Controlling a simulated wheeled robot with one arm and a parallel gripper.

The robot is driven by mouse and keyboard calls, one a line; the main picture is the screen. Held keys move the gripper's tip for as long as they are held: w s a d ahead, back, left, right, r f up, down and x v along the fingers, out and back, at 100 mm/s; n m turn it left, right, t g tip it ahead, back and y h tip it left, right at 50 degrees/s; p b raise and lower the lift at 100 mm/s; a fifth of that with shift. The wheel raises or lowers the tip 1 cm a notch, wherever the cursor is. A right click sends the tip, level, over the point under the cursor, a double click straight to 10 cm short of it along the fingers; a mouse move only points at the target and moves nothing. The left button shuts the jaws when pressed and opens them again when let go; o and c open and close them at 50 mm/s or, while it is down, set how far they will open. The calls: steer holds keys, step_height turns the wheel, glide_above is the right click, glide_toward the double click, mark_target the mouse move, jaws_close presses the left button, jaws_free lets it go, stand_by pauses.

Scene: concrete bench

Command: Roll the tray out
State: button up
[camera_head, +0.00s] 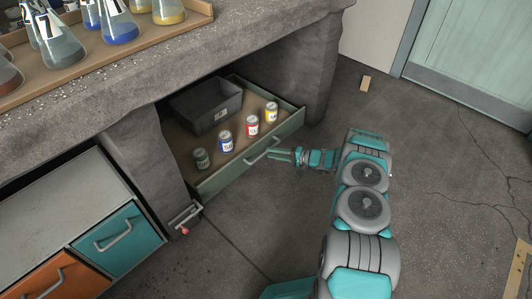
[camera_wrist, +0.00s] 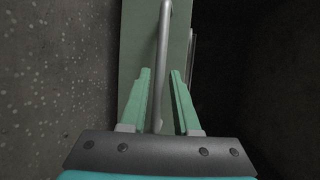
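The tray is a drawer-like tray with a green front (camera_head: 225,177) and a tan floor, under the concrete bench. It stands partly out from the bench. A grey bar handle (camera_head: 262,152) runs along its front; the handle also shows in the wrist view (camera_wrist: 163,45). My gripper (camera_head: 274,154) is at the right part of the handle. In the wrist view my green gripper fingers (camera_wrist: 160,82) are apart, one on each side of the handle bar, with gaps visible. The tray's rear is hidden under the bench top.
On the tray are a black bin (camera_head: 208,112) and several small cans, including a red one (camera_head: 252,126). A red-tipped lever (camera_head: 185,229) is on the bench leg. Flasks stand in a tray (camera_head: 150,40) on the bench top. The floor before the tray is clear left of my arm.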

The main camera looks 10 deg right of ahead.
steer(key=shift+x, duration=1.8)
jaws_close()
